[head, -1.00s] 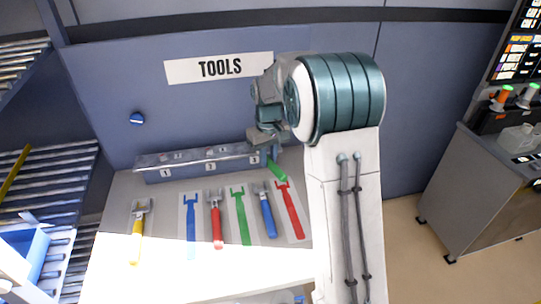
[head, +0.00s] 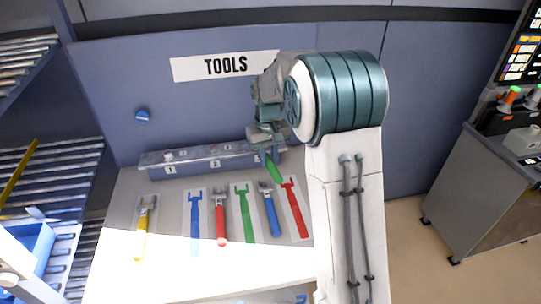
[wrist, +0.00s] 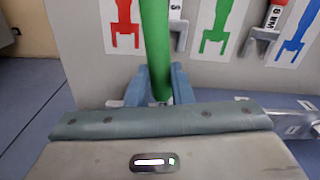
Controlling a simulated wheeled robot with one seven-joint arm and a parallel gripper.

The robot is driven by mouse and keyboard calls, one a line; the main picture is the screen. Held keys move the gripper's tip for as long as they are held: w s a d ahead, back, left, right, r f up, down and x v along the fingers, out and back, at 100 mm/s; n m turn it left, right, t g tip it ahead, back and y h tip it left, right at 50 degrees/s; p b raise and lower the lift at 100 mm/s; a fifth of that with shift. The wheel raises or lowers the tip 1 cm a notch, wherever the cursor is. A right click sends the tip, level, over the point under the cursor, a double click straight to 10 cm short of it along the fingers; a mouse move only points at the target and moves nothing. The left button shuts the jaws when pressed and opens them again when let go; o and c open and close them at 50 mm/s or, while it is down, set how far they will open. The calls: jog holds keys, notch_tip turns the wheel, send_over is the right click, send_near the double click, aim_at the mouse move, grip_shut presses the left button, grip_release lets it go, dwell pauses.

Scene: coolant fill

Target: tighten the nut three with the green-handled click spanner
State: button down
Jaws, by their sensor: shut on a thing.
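My gripper (head: 268,148) is shut on the green-handled click spanner (head: 273,167) at the right end of the grey nut rail (head: 190,165). In the wrist view the green handle (wrist: 154,45) stands between the two blue-grey fingers (wrist: 156,88). The spanner's jaw end is hidden by the gripper, so I cannot tell whether it is on a nut.
Yellow (head: 141,235), red (head: 221,220) and blue (head: 270,215) spanners lie on the bench (head: 120,215), among blue, green and red painted outlines. A roller rack (head: 45,185) stands at left and a grey cabinet (head: 475,195) at right.

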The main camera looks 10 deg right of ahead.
jog(key=shift+a, duration=0.1)
dwell(0.3)
jog(key=shift+a+m, duration=0.6)
jog(key=shift+m, duration=0.2)
jog(key=shift+a+m, duration=0.65)
jog(key=shift+m, duration=0.15)
jog(key=shift+a+p, duration=0.15)
jog(key=shift+p, duration=0.15)
jog(key=shift+a+m, duration=0.1)
jog(key=shift+m, duration=0.2)
jog(key=shift+w+a+m, duration=0.1)
jog(key=shift+a+m, duration=0.3)
jog(key=shift+m, duration=0.1)
jog(key=shift+a, duration=0.1)
